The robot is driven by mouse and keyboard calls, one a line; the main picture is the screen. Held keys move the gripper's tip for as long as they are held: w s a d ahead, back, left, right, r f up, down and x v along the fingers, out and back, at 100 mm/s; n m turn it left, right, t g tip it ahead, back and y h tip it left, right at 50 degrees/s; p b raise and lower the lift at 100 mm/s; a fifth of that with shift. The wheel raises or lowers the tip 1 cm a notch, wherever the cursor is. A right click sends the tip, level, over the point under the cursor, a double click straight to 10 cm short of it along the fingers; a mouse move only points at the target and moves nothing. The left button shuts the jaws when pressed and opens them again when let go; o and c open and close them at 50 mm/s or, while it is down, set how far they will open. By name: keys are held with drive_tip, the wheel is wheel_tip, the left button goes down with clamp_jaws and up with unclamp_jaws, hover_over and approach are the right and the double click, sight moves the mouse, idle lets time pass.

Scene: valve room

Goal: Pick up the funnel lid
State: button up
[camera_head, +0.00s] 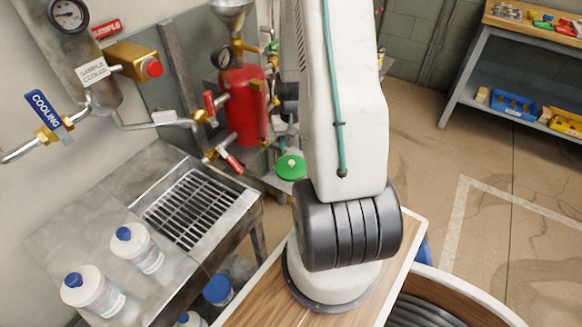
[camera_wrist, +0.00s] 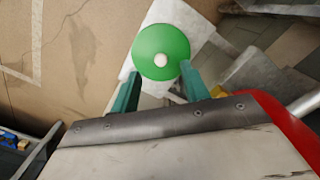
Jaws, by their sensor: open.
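The funnel lid is a round green disc with a small pale knob at its centre. In the wrist view the lid (camera_wrist: 148,62) lies just beyond the tips of my gripper (camera_wrist: 160,72), roughly centred between them. The two teal fingers stand apart with nothing held. How far the lid is below the tips I cannot tell. In the head view the lid (camera_head: 289,170) shows left of my arm, below the red cylinder. My gripper is hidden behind my arm there. A metal funnel (camera_head: 232,7) is at the top edge.
The red cylinder (camera_head: 242,103) with valves and pipes stands close to the lid. A metal sink bench with a grate (camera_head: 195,210) and white bottles (camera_head: 137,248) is at left. A workbench (camera_head: 530,30) is at back right. Open floor (camera_head: 430,140) lies right of my arm.

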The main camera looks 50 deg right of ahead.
sight(291, 162)
drive_tip(key=shift+w+d+f, duration=0.2)
drive_tip(key=shift+w+d, duration=0.2)
drive_tip(key=shift+f, duration=0.35)
wheel_tip(291, 162, down, 7)
drive_tip(key=shift+r, duration=0.15)
clamp_jaws()
